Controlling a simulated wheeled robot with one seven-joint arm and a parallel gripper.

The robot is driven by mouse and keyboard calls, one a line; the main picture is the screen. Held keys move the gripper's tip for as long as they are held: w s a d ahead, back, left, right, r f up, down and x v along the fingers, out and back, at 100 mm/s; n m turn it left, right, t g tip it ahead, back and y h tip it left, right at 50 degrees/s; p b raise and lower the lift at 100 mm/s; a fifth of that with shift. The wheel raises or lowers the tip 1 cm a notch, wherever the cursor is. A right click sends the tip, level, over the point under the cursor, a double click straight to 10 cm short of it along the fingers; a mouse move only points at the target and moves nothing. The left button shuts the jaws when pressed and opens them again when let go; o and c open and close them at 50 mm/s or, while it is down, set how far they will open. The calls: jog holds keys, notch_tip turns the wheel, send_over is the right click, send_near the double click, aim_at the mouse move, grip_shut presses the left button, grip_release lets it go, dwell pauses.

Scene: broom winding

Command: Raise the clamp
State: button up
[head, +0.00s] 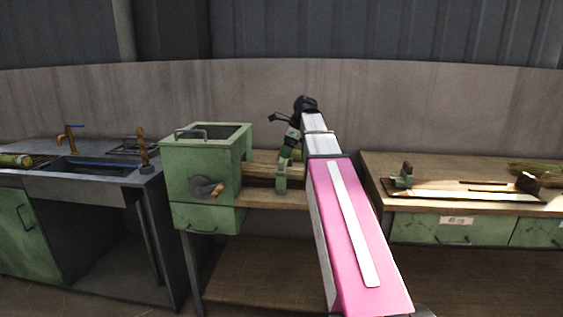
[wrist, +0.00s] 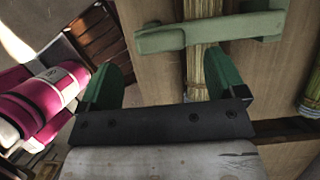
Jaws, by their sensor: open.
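The clamp (head: 282,178) is a pale green bracket around the straw bundle beside the green machine. In the wrist view the clamp (wrist: 210,32) shows as a pale green bar crossing the bundle (wrist: 206,55) near the top edge. My gripper (head: 291,143) is above the clamp in the head view. In the wrist view my gripper (wrist: 172,75) has its two dark green fingers spread apart, with nothing held between them. The bar lies just beyond the fingertips, and I see no clear contact. The clamp's underside is hidden.
The green machine (head: 203,170) with a crank (head: 207,189) stands left of the clamp. A sink counter (head: 85,180) is farther left. Another straw bundle (wrist: 312,90) is at the wrist view's right edge.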

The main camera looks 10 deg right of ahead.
aim_at(282, 160)
jog(key=shift+x, duration=2.85)
